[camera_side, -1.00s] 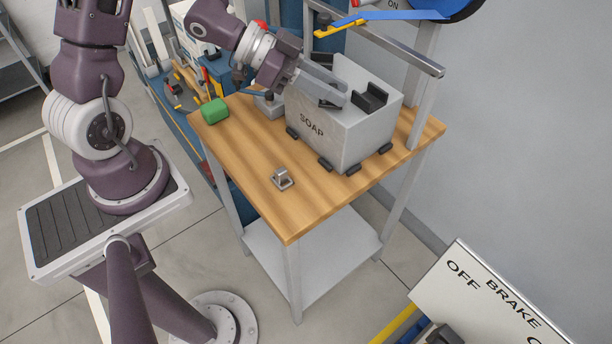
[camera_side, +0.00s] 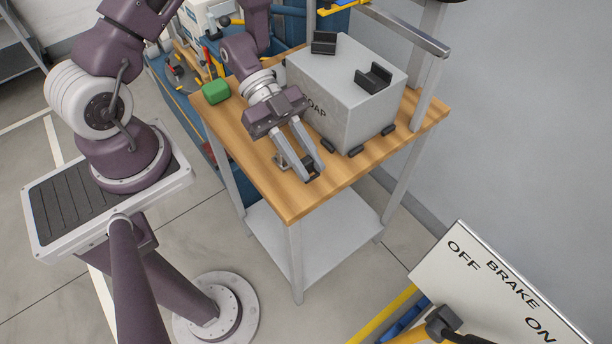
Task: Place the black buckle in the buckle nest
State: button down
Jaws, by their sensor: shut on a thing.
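My gripper (camera_side: 314,172) points down toward the front of the wooden table, its fingers shut on the black buckle (camera_side: 311,168). The buckle shows as a small dark piece between the fingertips, mostly covered by them. A small grey metal fitting, which looks like the buckle nest (camera_side: 285,160), is on the table just left of the fingertips and partly hidden by the left finger. I cannot tell whether the buckle touches the table or the nest.
A large grey SOAP box (camera_side: 345,100) with black brackets stands right behind my gripper. A green block (camera_side: 215,92) lies at the table's left edge. A metal post and rail (camera_side: 405,32) rise at the right. The front corner of the wooden table (camera_side: 290,208) is clear.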

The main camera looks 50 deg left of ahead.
notch_tip(320, 180, down, 4)
jog(key=shift+f, duration=0.25)
jog(key=shift+f, duration=0.2)
jog(key=c, duration=1.3)
grip_release()
jog(key=shift+o, duration=0.2)
jog(key=shift+o, duration=0.5)
jog(key=v, duration=0.7)
